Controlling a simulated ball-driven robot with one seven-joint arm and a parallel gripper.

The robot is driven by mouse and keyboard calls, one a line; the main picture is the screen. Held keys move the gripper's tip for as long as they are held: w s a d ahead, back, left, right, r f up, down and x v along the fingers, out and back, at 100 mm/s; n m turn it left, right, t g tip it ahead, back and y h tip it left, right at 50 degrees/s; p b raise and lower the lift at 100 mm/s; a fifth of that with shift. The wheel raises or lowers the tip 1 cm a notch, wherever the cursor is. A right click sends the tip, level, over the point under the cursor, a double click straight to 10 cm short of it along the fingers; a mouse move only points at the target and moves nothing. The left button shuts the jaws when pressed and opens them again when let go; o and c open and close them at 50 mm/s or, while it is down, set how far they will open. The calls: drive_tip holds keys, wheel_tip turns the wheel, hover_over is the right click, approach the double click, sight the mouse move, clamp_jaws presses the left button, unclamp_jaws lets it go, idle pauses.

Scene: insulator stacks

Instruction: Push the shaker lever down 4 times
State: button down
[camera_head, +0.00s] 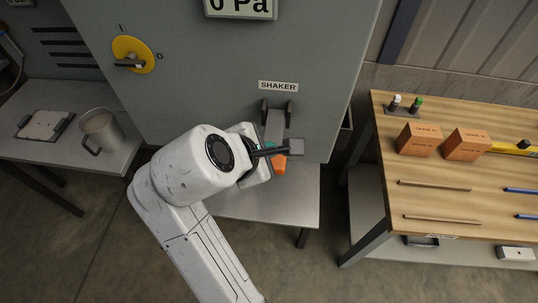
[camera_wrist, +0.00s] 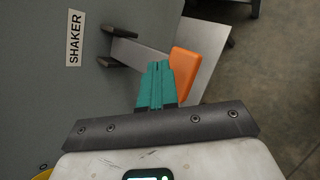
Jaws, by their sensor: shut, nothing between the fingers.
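The shaker lever is a grey bar (camera_head: 274,122) with an orange handle (camera_head: 279,166), mounted between two dark brackets under the SHAKER label (camera_head: 278,86) on a grey cabinet. The lever hangs downward and out from the cabinet. My gripper (camera_head: 271,146) is at the lever, its body hiding part of the bar. In the wrist view its teal fingers (camera_wrist: 157,80) are shut with nothing between them. Their tips overlap the grey bar (camera_wrist: 140,51) just beside the orange handle (camera_wrist: 186,72). I cannot tell whether they touch it.
A yellow rotary switch (camera_head: 133,55) and a pressure display (camera_head: 240,7) are on the cabinet. A small grey table (camera_head: 265,207) stands below the lever. A wooden bench (camera_head: 450,185) with orange boxes is at right. A metal mug (camera_head: 101,130) stands on the left table.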

drive_tip(key=shift+r, duration=0.1)
drive_tip(key=shift+r, duration=2.45)
drive_tip(key=shift+a, duration=0.1)
idle(0.9)
